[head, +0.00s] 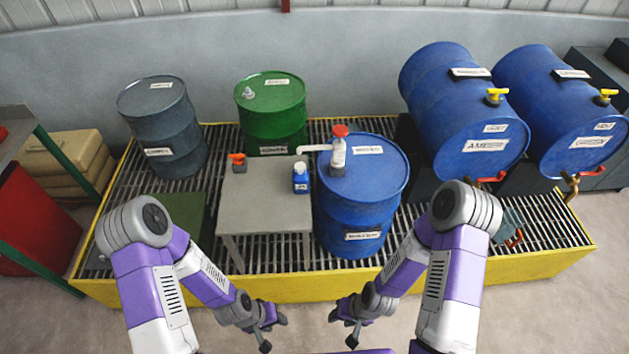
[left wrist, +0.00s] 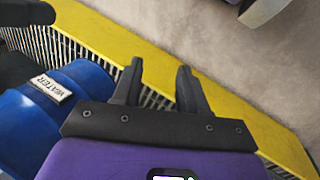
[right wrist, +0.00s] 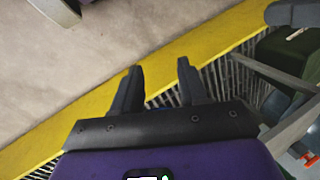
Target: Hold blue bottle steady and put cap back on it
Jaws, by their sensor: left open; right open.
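The small blue bottle (head: 301,182) stands upright on the grey table (head: 265,212), near its right edge. It has a white label and a pale top; I cannot tell whether that is a bare neck or a cap. I cannot make out a separate loose cap. My left gripper (head: 273,332) is open and empty, low in front of the yellow-edged platform; its spread fingers also show in the left wrist view (left wrist: 160,72). My right gripper (head: 342,328) is open and empty to its right, its fingers also in the right wrist view (right wrist: 160,72). Both are well apart from the bottle.
A blue drum (head: 362,205) with a white, red-topped pump (head: 338,152) stands right of the table, its spout reaching over the bottle. A small orange-red item (head: 237,160) sits at the table's back left. Green (head: 272,118) and grey (head: 163,130) drums stand behind.

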